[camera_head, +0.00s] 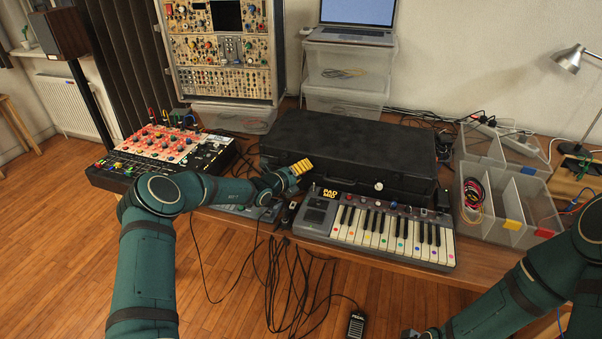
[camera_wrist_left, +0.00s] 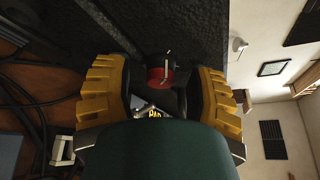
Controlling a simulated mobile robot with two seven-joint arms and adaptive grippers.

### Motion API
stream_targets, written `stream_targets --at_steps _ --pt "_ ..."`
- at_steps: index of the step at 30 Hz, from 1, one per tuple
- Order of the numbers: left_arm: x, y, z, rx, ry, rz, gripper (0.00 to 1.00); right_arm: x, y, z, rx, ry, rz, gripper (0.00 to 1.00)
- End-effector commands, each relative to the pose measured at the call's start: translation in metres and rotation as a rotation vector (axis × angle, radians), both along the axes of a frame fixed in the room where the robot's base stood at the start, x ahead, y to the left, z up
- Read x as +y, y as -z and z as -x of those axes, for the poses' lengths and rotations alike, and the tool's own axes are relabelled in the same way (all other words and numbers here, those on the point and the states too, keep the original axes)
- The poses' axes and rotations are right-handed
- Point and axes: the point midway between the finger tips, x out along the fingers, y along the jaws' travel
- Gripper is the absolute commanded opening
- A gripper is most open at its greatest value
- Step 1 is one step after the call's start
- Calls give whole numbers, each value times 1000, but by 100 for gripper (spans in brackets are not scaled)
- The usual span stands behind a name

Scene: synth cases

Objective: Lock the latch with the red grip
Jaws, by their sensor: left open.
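The closed black case (camera_head: 350,150) lies on the table behind the keyboard. My left gripper (camera_head: 300,168) is at the left part of its front, with its yellow fingers open. In the left wrist view, the red grip (camera_wrist_left: 159,77) with a thin metal piece shows on the case front. It lies between the two spread fingers of my left gripper (camera_wrist_left: 162,95), with gaps on both sides. The red grip is hidden in the head view. A pale latch knob (camera_head: 378,186) sits farther right on the case front.
A small keyboard (camera_head: 385,229) stands close in front of the case. A red-and-black mixer (camera_head: 166,148) is to the left. A clear divided bin (camera_head: 512,205) with cables is to the right. Black cables hang over the table's front edge.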

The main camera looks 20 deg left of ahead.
Motion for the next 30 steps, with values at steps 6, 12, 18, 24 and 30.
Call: stream_targets --at_steps 6,12,18,24,30 --pt "0 0 0 0 0 0 51 0 0 0 0 0 0 0" --pt "0 0 0 0 0 0 0 0 0 0 0 0 0 0" --pt "0 -1 0 -1 0 -6 0 0 -1 0 0 0 0 0" --pt "-1 -2 0 -2 1 -60 0 0 -8 1 3 -1 0 0" --pt "-2 -4 0 -7 2 -187 0 0 -21 3 8 -2 -2 0"
